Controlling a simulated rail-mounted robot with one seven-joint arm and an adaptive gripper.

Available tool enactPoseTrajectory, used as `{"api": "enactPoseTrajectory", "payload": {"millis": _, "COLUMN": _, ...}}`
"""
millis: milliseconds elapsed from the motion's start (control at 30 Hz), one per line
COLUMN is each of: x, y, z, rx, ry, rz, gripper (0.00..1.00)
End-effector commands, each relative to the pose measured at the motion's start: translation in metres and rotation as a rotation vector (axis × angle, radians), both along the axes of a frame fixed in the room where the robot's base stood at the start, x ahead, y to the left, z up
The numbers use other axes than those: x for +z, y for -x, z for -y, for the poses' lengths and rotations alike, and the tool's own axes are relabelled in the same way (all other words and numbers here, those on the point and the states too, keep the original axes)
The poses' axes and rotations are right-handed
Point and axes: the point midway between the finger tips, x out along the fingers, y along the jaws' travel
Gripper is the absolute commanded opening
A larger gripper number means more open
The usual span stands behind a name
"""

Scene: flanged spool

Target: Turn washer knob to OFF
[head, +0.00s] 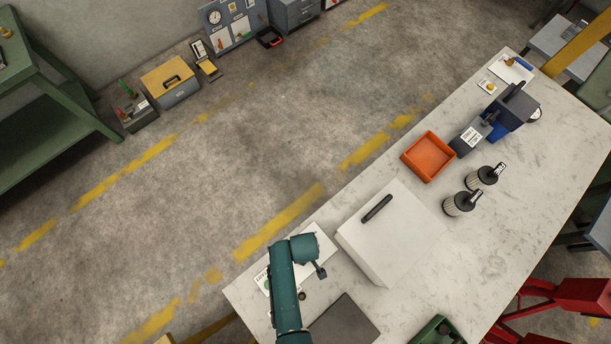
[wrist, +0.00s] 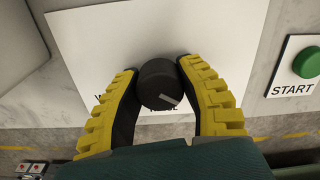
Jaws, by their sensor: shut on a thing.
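The washer knob (wrist: 156,80) is a round black knob with a white pointer line, mounted on a white panel (wrist: 215,30) in the wrist view. The pointer line slants to the lower right in that picture. Lettering on the panel is partly hidden behind the knob and fingers, so I cannot read it or find an OFF mark. My gripper (wrist: 158,72) has its two yellow-ribbed fingers on either side of the knob, shut on it. In the head view my teal arm hides the knob.
A green START button (wrist: 307,63) on a white plate is right of the panel. In the head view, a white box (head: 390,235) with a black handle, an orange tray (head: 428,157) and two ribbed cylinders stand on the marble-topped table (head: 545,180). Bare tabletop lies right of the box.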

Motion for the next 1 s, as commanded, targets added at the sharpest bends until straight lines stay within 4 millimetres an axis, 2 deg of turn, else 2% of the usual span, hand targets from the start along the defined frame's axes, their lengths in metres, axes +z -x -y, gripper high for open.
{"api": "enactPoseTrajectory", "payload": {"millis": 433, "x": -0.001, "y": 0.000, "z": -0.001, "rx": 0.009, "ry": -0.002, "rz": 0.000, "gripper": 0.02}}
{"api": "enactPoseTrajectory", "payload": {"millis": 467, "x": -0.001, "y": 0.000, "z": -0.001, "rx": 0.009, "ry": -0.002, "rz": 0.000, "gripper": 0.44}}
{"api": "enactPoseTrajectory", "payload": {"millis": 600, "x": -0.001, "y": 0.000, "z": 0.000, "rx": 0.009, "ry": -0.002, "rz": 0.000, "gripper": 0.68}}
{"api": "enactPoseTrajectory", "payload": {"millis": 867, "x": 0.000, "y": 0.000, "z": 0.000, "rx": 0.008, "ry": -0.001, "rz": 0.001, "gripper": 0.68}}
{"api": "enactPoseTrajectory", "payload": {"millis": 1000, "x": 0.012, "y": -0.001, "z": 0.000, "rx": 0.008, "ry": -0.001, "rz": 0.003, "gripper": 0.68}}
